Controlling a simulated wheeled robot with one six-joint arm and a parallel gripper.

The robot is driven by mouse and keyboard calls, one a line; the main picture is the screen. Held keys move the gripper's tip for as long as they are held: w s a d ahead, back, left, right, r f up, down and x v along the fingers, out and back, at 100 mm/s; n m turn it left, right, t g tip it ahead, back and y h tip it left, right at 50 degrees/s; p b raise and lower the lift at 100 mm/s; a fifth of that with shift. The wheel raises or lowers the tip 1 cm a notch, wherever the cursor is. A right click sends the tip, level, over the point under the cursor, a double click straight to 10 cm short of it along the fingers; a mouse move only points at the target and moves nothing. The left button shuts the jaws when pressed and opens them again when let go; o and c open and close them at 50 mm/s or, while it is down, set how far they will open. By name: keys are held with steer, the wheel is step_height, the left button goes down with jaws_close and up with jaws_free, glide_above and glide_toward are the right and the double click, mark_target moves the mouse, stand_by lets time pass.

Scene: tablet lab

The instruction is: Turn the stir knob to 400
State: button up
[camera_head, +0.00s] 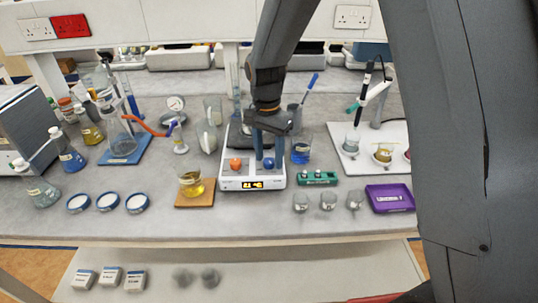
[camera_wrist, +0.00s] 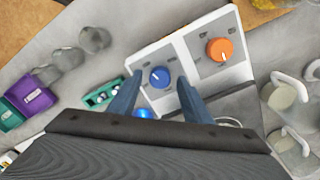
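A white hotplate stirrer (camera_head: 252,182) stands mid-bench with a small lit display on its front that I cannot read surely. It has an orange knob (camera_head: 236,164) on the left and a blue knob (camera_head: 268,163) on the right. The wrist view shows the blue knob (camera_wrist: 160,77) and the orange knob (camera_wrist: 219,49), each with a white pointer line; their labels are too small to read. My gripper (camera_wrist: 160,82) is open and points down over the stirrer, with one finger on each side of the blue knob and gaps between. It also shows in the head view (camera_head: 265,152).
A beaker of yellow liquid (camera_head: 191,183) stands left of the stirrer on a wooden board. A blue-liquid beaker (camera_head: 301,152) and a green rack (camera_head: 318,179) stand close on the right. A purple tray (camera_head: 390,198) lies farther right. The bench front before the stirrer is clear.

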mark_target(268, 159)
steer(key=shift+r, duration=0.1)
step_height(268, 159, up, 8)
steer(key=shift+w+a+f+b, duration=0.1)
steer(key=shift+f+b, duration=0.1)
steer(key=shift+b, duration=1.05)
steer(key=s+d+f+n+b, duration=0.1)
steer(key=s+d+f+n, duration=0.1)
steer(key=s+d, duration=0.3)
steer(key=s+d+f+n+t+b, duration=0.1)
steer(key=s+d+f+n, duration=0.2)
steer(key=s+d+f, duration=0.1)
steer(key=s+d+f+n+b, duration=0.1)
steer(key=s+d+f+n, duration=0.1)
steer(key=s+d, duration=0.4)
steer(key=shift+s+f+n+t, duration=0.3)
steer(key=shift+s+f, duration=0.2)
steer(key=shift+s, duration=0.25)
